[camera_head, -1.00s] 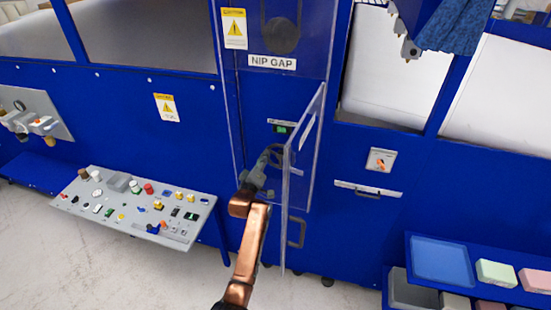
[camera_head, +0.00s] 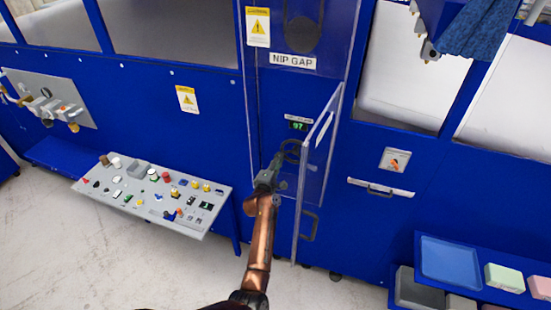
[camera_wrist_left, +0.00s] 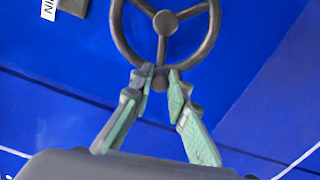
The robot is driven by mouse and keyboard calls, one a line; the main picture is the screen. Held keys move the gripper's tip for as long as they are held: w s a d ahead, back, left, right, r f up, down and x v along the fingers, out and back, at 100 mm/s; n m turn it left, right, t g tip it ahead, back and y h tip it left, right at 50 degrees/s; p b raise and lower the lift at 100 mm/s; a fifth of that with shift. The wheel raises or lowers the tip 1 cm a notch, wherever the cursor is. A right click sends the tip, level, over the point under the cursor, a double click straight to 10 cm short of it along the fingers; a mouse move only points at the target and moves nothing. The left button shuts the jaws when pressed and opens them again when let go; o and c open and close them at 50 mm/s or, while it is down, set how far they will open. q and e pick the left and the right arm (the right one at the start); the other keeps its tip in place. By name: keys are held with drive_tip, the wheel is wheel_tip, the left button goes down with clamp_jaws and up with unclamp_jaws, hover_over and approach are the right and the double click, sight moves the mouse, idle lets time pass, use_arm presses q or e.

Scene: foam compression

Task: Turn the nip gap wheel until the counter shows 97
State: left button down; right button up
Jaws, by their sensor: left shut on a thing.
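The nip gap wheel (camera_head: 291,151) is a dark handwheel on the blue machine panel, below the NIP GAP label (camera_head: 292,62). Above it the counter (camera_head: 298,126) shows green digits that read 97. My left gripper (camera_head: 279,160) is at the lower left of the wheel. In the left wrist view the wheel (camera_wrist_left: 163,23) has spokes and a hub, and its top is cut off. There my left gripper (camera_wrist_left: 160,77) is shut on the wheel at the near side of its rim, with a small knob between the fingertips. My right gripper is not in view.
A clear guard door (camera_head: 316,165) stands open just right of my left arm, with a dark handle (camera_head: 310,226). A blue shelf (camera_head: 425,245) with a tray and foam blocks stands at lower right.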

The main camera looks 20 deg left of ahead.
use_arm(q)
drive_tip(key=shift+f+n, duration=0.3)
drive_tip(key=c, duration=2)
unclamp_jaws()
drive_tip(key=shift+o, duration=0.8)
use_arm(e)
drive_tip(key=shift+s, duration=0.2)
use_arm(q)
drive_tip(key=shift+r, duration=0.1)
